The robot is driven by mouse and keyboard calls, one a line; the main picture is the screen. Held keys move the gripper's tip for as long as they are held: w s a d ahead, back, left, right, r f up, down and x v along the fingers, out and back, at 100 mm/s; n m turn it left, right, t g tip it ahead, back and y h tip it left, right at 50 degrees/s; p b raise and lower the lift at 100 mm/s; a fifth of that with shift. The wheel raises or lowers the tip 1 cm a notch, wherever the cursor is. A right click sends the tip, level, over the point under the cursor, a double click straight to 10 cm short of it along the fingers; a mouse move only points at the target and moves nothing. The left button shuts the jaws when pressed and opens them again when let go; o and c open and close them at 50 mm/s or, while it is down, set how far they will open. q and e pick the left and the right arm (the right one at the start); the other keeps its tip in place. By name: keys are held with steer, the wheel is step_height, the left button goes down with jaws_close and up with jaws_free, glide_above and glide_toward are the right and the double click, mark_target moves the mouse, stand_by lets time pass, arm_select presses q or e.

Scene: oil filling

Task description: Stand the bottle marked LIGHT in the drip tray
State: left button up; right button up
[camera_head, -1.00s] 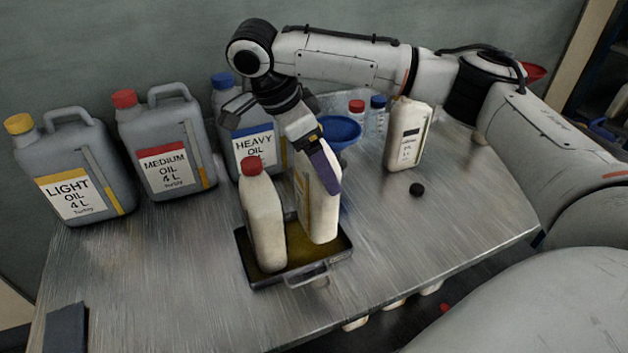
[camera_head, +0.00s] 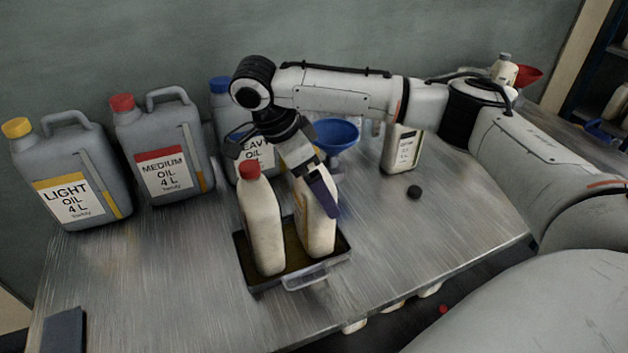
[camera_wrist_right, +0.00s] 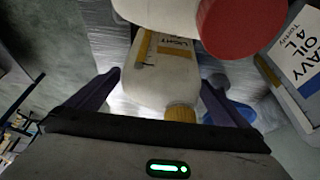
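The LIGHT bottle, cream with a yellow cap, is upright over the right part of the drip tray (camera_head: 241,262); its lower body (camera_head: 319,235) shows in the head view. Its base appears at the tray floor, though contact is hard to confirm. In the right wrist view the bottle (camera_wrist_right: 150,83) shows a yellow-edged label, partly hidden. My right gripper (camera_head: 318,190) has its fingers on both sides of the bottle, close against it. A cream bottle with a red cap (camera_head: 262,230) stands in the tray's left part. My left gripper is out of view.
Large cans marked LIGHT (camera_head: 70,185), MEDIUM (camera_head: 165,150) and HEAVY (camera_head: 222,100) stand along the back. The table's front left is mostly clear.

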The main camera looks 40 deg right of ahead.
steer(key=v, duration=1.2)
steer(key=shift+r, duration=0.1)
